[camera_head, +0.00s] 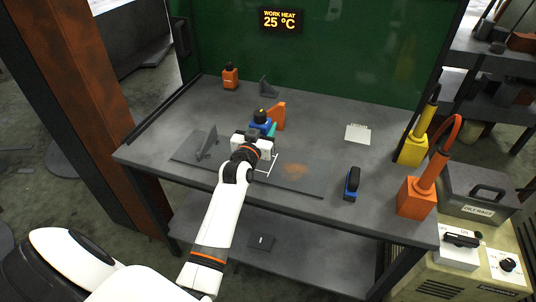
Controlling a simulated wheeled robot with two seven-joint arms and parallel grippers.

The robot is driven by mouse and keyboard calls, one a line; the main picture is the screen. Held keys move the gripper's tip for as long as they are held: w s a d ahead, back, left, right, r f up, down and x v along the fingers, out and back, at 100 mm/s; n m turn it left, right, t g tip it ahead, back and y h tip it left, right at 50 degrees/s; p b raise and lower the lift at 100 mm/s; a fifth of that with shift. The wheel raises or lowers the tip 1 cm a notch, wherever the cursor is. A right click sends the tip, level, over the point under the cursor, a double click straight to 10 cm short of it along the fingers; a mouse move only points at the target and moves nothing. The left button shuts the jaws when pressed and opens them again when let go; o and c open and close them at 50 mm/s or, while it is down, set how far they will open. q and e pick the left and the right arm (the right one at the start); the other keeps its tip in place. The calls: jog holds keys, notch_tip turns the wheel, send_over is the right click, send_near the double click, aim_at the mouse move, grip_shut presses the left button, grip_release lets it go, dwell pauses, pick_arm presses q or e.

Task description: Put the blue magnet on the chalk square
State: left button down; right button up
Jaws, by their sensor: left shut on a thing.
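The blue magnet (261,124), a blue block with a black and yellow top, shows just beyond my left gripper (252,142). My left gripper is shut on it, and its fingers hide the magnet's lower part. I cannot tell whether the magnet touches the surface below. The chalk square (273,166) shows as thin white lines on the dark plate, just right of my left wrist. The gripper and wrist hide much of the square. My right gripper is out of view.
An orange bracket (279,115) and a teal piece stand close behind the magnet. A grey bracket (207,144) is left on the dark plate (310,184). A blue and black item (352,184) and orange and yellow tools stand right.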

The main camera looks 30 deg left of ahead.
pick_arm(q)
notch_tip(320, 180, down, 2)
jog(key=shift+a+f, duration=0.1)
jog(key=shift+f, duration=0.05)
jog(key=shift+f+b, duration=0.3)
jog(key=shift+f, duration=1.8)
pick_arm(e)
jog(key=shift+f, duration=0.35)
pick_arm(q)
jog(key=c, duration=1.1)
grip_release()
jog(key=shift+f, duration=0.3)
jog(key=o, duration=0.4)
jog(key=shift+r, duration=0.1)
